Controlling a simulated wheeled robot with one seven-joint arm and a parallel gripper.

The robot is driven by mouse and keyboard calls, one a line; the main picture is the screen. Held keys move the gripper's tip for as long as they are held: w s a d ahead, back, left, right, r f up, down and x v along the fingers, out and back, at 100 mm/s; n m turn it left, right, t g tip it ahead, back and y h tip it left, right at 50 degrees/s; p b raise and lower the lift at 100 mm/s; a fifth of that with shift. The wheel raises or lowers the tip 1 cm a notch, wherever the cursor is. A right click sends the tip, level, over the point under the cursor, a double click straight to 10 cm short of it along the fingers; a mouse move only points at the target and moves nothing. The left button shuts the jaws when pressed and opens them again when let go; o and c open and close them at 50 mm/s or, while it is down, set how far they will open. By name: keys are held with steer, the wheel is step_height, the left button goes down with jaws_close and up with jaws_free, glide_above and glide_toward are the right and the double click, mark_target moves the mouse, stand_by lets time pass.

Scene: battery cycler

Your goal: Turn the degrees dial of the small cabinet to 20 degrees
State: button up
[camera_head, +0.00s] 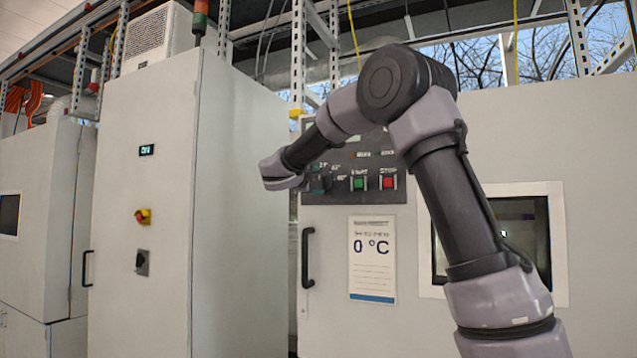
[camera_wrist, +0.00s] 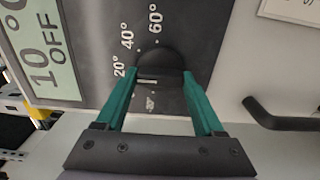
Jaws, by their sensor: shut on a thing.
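The small cabinet (camera_head: 420,290) is light grey with a dark control panel (camera_head: 365,160). In the wrist view, the dark round degrees dial (camera_wrist: 160,62) has 20°, 40° and 60° labels (camera_wrist: 127,40) around it. My gripper (camera_wrist: 159,74) has its two green fingers on either side of the dial, shut on it. A short pale line (camera_wrist: 148,81) shows at the dial's lower part between the fingers. I cannot tell which setting it marks. A blurred label lies below it. In the head view, my arm partly covers the dial and the panel.
A green display (camera_wrist: 42,45) with "10" and "OFF" is beside the dial. Start (camera_head: 358,183) and stop (camera_head: 388,182) buttons sit on the panel. A sign (camera_head: 371,258) reads "0 °C". A black handle (camera_head: 307,257) juts out below. A tall cabinet (camera_head: 235,250) stands close left.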

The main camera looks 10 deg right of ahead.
steer(key=o, duration=1.4)
steer(key=v, duration=1)
steer(key=shift+s+a, duration=0.2)
steer(key=shift+s, duration=0.1)
